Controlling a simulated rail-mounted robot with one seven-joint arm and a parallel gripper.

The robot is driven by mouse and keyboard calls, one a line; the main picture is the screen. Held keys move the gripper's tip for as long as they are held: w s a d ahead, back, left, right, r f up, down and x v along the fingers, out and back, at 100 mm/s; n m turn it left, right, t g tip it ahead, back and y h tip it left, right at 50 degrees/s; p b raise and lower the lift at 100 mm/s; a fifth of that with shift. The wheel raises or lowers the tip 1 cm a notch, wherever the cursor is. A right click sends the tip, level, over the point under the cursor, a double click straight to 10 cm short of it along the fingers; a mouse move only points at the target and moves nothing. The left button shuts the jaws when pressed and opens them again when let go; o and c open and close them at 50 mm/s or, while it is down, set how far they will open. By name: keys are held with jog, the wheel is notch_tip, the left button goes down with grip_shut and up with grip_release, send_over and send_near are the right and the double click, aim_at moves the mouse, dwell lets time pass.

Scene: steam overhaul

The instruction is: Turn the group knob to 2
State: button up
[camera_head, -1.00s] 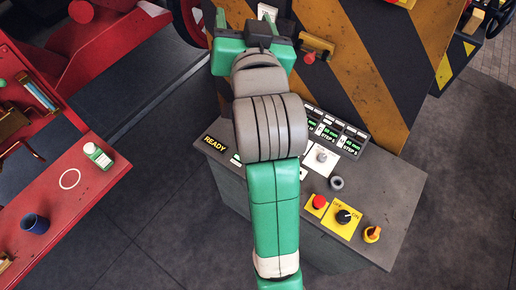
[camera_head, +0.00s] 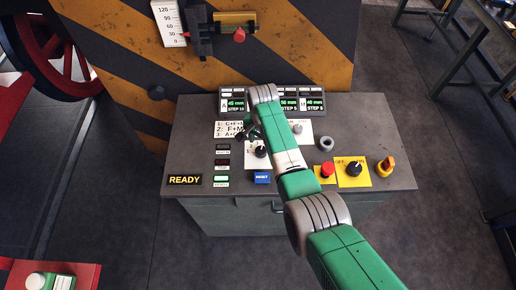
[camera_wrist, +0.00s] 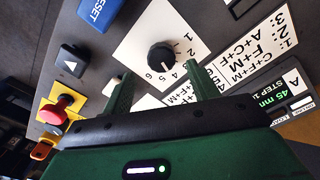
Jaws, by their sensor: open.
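The group knob (camera_wrist: 161,55) is black and round, on a white plate (camera_wrist: 137,44) with printed numbers around it. In the wrist view 1, 2, 4, 5 and 6 can be read; where the knob points is not clear. The knob also shows in the head view (camera_head: 261,151), on the console left of my forearm. My gripper (camera_wrist: 148,76) is open and empty, its two green fingers reaching toward the knob's plate. The knob appears just beyond the fingertips; I cannot tell the exact height gap. In the head view my gripper (camera_head: 249,131) is small and partly hidden by my arm.
On the console (camera_head: 400,122) are a blue RESET button (camera_head: 262,178), a red button (camera_head: 327,170), a black OFF/ON knob (camera_head: 354,168) and an orange knob (camera_head: 386,165). A legend card (camera_head: 232,129) stands beside the group knob. The striped panel (camera_head: 290,45) rises behind.

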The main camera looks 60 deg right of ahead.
aim_at(261, 150)
notch_tip(261, 150, down, 4)
jog(key=shift+r+b, duration=0.1)
jog(key=shift+b, duration=0.4)
jog(key=shift+w, duration=0.1)
jog(key=c, duration=1)
jog(key=n, duration=0.5)
jog(key=shift+n, duration=0.4)
jog(key=n, duration=0.5)
jog(key=shift+n+b, duration=0.3)
jog(key=shift+n, duration=0.3)
